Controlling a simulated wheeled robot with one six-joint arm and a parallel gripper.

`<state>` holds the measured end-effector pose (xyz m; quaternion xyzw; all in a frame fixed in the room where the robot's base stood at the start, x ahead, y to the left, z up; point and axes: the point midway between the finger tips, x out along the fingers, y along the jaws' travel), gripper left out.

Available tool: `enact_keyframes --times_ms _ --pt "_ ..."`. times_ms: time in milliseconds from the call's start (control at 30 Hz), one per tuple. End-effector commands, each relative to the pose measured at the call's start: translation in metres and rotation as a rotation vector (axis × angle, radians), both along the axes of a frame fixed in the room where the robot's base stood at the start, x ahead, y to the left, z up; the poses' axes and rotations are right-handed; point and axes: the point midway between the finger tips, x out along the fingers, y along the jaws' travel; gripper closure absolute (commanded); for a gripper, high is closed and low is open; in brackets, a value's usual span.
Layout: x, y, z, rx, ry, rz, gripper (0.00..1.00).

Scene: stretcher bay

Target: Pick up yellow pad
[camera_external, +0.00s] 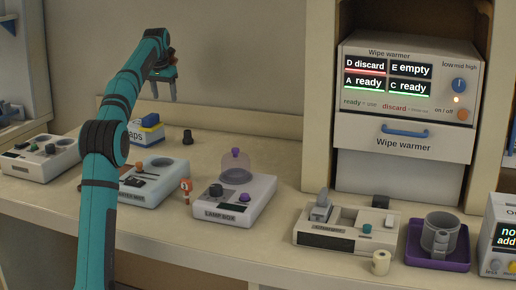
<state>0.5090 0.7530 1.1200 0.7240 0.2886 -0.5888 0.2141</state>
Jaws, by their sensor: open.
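I cannot make out a separate yellow pad in this view. A yellow area shows on the small white box (146,136) marked "aps", which has a blue object (151,121) on top; part of the box is hidden behind my arm. My gripper (164,91) is open with its fingers pointing down. It appears empty, in the air above and a little right of this box, apart from the counter.
A lamp box (212,210) with a purple-knobbed dome, a white device (155,190) and a cream device (330,238) stand along the counter (255,262). A grey mug (438,236) sits on a purple tray (418,258). A wipe warmer (405,115) stands behind at right.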

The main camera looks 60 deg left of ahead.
Motion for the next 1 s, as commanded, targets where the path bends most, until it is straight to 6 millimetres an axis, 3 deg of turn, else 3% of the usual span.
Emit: enact_keyframes --times_ms 33,100,267,733,1000 --pt "-0.012 0.017 -0.009 -0.019 0.012 0.016 0.38" --pt "-0.025 0.034 -0.017 -0.044 0.026 0.029 0.38" --pt "-0.045 0.056 -0.03 -0.079 0.044 0.049 0.38" --pt "-0.047 0.063 -0.066 -0.09 0.05 0.053 0.38" --pt "-0.044 0.066 -0.1 -0.089 0.049 0.052 0.38"
